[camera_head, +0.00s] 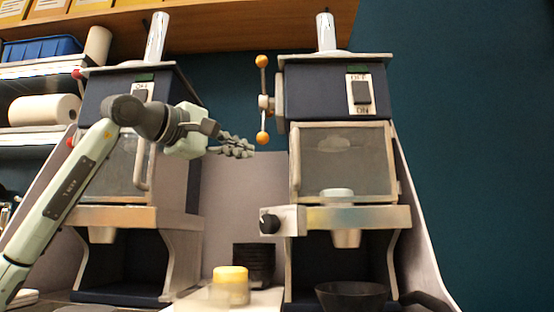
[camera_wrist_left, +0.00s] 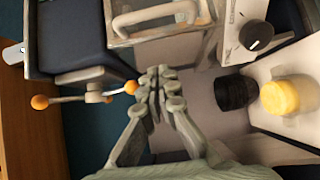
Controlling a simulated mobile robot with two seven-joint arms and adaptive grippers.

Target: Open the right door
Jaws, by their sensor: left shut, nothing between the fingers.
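The right machine's door (camera_head: 342,160) is a grey see-through panel in a light frame, and it looks shut. Its pale bar handle (camera_head: 296,170) runs upright along the door's left edge; the handle (camera_wrist_left: 150,18) also shows at the top of the left wrist view. My right gripper is in neither view.
An orange-balled crank (camera_head: 262,100) juts from the right machine's left side. A black knob (camera_head: 269,222) sits below the door. A yellow-topped jar (camera_head: 231,284), black cup (camera_head: 254,263) and dark pan (camera_head: 350,296) stand lower. The left machine (camera_head: 120,170) is behind my left arm.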

